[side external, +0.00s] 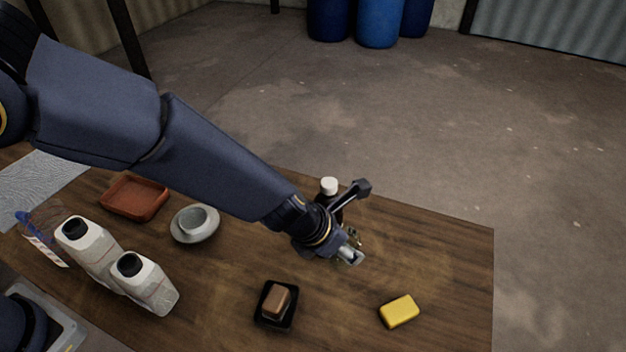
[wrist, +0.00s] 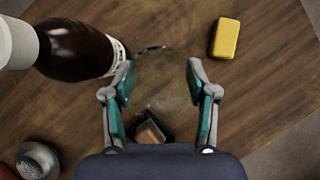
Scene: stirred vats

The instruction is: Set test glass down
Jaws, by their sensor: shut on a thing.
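My gripper (side external: 350,250) is above the right part of the wooden table, pointing down. In the wrist view its two teal-padded fingers (wrist: 163,88) are closed on the sides of a clear test glass (wrist: 162,68). The glass is see-through, with a round rim, and the table shows through it. In the side view the glass is mostly hidden at the fingers. I cannot tell whether its base touches the table.
A dark bottle with a white cap (side external: 329,186) stands close beside my gripper; it also shows in the wrist view (wrist: 75,50). A yellow sponge (side external: 399,311) and a brown block in a black dish (side external: 266,318) lie nearer the front. White jugs (side external: 146,284), a bowl (side external: 186,237) and an orange tray (side external: 160,213) stand left.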

